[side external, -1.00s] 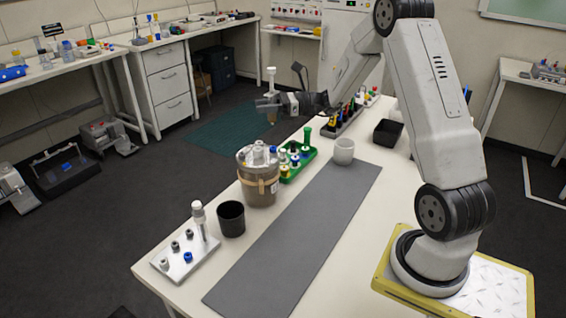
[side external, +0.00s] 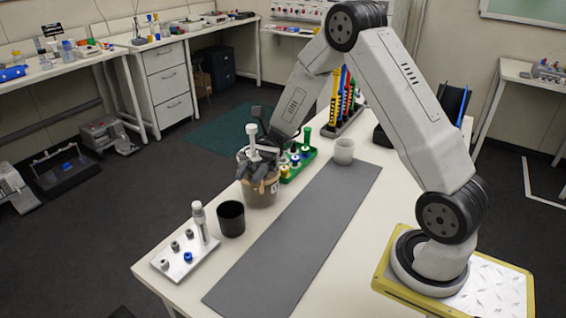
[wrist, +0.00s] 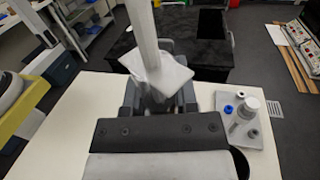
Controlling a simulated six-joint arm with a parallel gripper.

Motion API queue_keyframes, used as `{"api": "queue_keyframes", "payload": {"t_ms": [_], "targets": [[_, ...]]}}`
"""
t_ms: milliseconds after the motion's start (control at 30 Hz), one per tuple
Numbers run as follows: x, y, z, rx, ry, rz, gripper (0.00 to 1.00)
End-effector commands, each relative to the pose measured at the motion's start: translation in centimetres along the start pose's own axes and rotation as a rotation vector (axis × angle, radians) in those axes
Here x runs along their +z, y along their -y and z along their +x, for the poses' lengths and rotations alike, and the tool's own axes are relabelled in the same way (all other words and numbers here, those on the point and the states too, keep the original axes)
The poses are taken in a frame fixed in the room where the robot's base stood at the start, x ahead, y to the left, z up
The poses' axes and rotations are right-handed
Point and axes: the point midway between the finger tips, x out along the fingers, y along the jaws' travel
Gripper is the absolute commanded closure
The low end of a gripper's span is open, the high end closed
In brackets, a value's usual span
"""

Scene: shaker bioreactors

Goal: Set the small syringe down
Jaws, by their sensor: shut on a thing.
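A small white syringe (side external: 252,138) stands upright in my gripper (side external: 258,153). In the wrist view the white syringe (wrist: 150,45) rises from between the dark jaws (wrist: 160,95), with a wide pale flange. My gripper is shut on it. In the side view the gripper is over or just behind the brown banded container (side external: 262,188) and hides most of its top. Whether the syringe's lower end is inside the container or clear of it is hidden.
A green tray (side external: 289,178) with small bottles is right behind the container. A black cup (side external: 231,219) and a metal plate with knobs (side external: 180,266) are in front. A rack of coloured tools is behind.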

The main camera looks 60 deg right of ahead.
Motion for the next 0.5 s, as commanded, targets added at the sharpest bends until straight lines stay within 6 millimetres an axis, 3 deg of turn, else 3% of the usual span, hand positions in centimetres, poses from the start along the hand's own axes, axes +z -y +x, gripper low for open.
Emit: {"api": "queue_keyframes", "payload": {"t_ms": [200,500], "targets": [[-1.2,-3.5,3.2,0.324,0.001,0.002,1.00],[-2.2,-7.9,5.1,0.747,0.000,0.002,1.00]]}}
